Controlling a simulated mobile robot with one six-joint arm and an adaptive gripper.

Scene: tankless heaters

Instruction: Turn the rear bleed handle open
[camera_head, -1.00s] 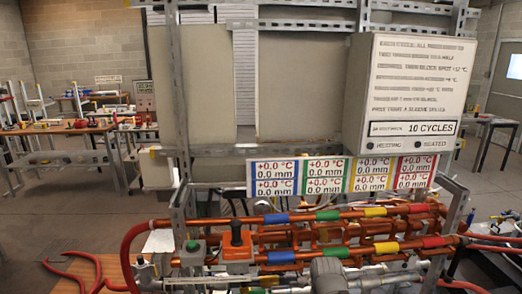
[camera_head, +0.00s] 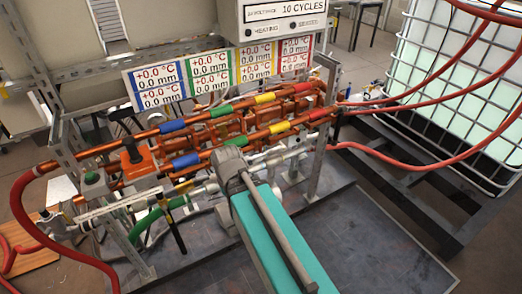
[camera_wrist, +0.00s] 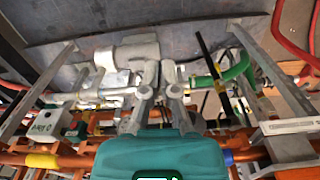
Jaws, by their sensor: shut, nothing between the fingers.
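A long black lever (camera_head: 175,232) points down at the front left of the pipe rig, below the green hose. It also shows in the wrist view (camera_wrist: 207,58), right of my gripper. No readable label marks a rear bleed handle, so I cannot tell whether this lever is it. In the wrist view my gripper (camera_wrist: 160,70) is shut and empty, its grey fingers pointing over the pale pipework. In the head view my teal arm reaches the rig from the lower right; the fingers are hidden there.
Copper pipes with coloured bands (camera_head: 220,110) run behind the pale lower pipes. An orange box with a black knob (camera_head: 135,155) sits at left. The green hose (camera_head: 148,220) curves in front. Red hoses (camera_head: 400,88) cross to a caged tank (camera_head: 465,90) at right. The bench's front right is clear.

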